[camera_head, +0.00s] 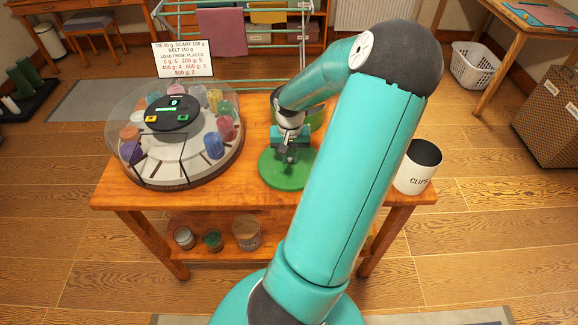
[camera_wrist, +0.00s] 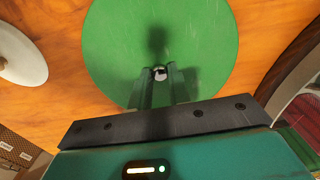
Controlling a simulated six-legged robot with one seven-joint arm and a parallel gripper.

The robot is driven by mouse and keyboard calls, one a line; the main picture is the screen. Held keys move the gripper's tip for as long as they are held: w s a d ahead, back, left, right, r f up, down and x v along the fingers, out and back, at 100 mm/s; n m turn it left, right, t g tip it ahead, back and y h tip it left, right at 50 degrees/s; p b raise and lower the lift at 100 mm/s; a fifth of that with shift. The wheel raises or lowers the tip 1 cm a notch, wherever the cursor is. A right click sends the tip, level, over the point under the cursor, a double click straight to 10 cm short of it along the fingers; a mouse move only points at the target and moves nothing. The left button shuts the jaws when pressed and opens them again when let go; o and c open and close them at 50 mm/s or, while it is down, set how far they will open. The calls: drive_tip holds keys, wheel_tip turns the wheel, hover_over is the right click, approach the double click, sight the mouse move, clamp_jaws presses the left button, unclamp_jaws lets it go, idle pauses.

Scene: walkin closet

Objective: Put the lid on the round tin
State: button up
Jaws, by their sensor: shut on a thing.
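A flat green round lid (camera_head: 273,173) is in the middle of the wooden table in the head view. It fills the upper middle of the wrist view (camera_wrist: 112,55). My gripper (camera_head: 287,156) is above it, fingers pointing down. In the wrist view the fingers (camera_wrist: 158,76) are shut on the small shiny knob at the lid's centre. I cannot tell whether the lid touches the table. A green rounded thing (camera_head: 317,117) behind my wrist is mostly hidden; I cannot tell whether it is the round tin.
A clear-covered carousel (camera_head: 174,183) with coloured jars stands on the table's left. A white container marked CLIPS (camera_head: 412,180) stands at its right edge. A sign (camera_head: 184,59) stands behind. Several jars (camera_head: 246,233) sit on the lower shelf.

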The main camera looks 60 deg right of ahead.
sight(290, 159)
drive_tip(key=shift+r, duration=0.25)
drive_tip(key=shift+r, duration=0.35)
drive_tip(key=shift+r, duration=0.35)
drive_tip(key=shift+r, duration=0.35)
drive_tip(key=shift+r, duration=0.55)
drive_tip(key=shift+d, duration=0.1)
